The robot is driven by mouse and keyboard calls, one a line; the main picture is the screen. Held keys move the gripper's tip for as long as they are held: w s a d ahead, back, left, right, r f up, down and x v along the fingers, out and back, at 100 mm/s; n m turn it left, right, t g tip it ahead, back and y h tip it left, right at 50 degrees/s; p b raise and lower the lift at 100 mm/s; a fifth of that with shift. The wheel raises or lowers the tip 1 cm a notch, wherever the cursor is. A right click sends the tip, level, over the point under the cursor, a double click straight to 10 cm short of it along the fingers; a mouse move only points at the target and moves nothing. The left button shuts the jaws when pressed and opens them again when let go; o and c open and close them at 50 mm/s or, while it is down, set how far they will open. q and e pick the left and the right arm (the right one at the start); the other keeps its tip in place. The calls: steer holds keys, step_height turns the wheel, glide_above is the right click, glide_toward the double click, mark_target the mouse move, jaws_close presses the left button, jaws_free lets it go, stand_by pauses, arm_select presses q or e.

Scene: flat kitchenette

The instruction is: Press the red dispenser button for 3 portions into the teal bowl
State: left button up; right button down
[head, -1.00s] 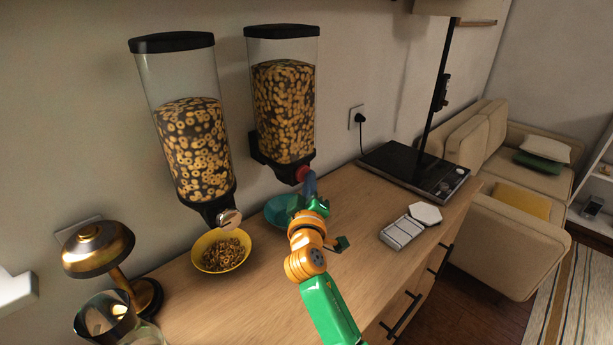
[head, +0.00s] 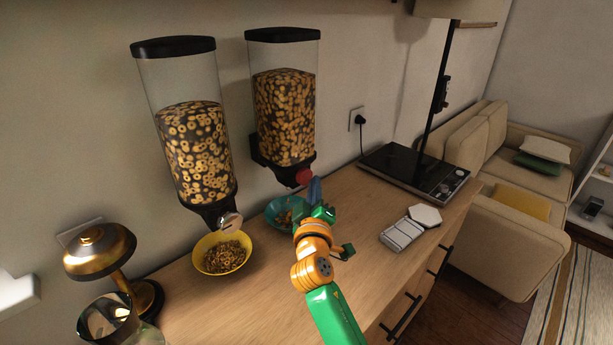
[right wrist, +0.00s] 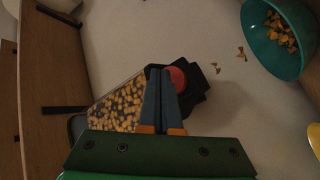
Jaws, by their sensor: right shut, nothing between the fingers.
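The right dispenser (head: 284,110), full of cereal rings, has a red button (head: 304,177) at its spout. The button also shows in the right wrist view (right wrist: 178,76), just beyond my fingertips. The teal bowl (head: 271,222) stands on the counter under this spout, with some cereal in it, partly hidden by my gripper. In the right wrist view the bowl (right wrist: 266,58) is at the top right, with a few loose pieces (right wrist: 241,54) between spout and bowl. My right gripper (head: 314,188) is shut and empty, just in front of the button; contact is unclear. My left gripper is not in view.
A second dispenser (head: 193,130) hangs at left above a yellow bowl (head: 203,265) with cereal. A brass lamp (head: 100,250) and glass jar (head: 105,322) stand at the left. The counter's front middle is clear.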

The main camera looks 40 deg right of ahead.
steer(key=shift+s, duration=0.15)
steer(key=s, duration=0.1)
steer(key=s+p, duration=0.1)
steer(key=s, duration=0.3)
steer(key=shift+d, duration=0.25)
stand_by(0.8)
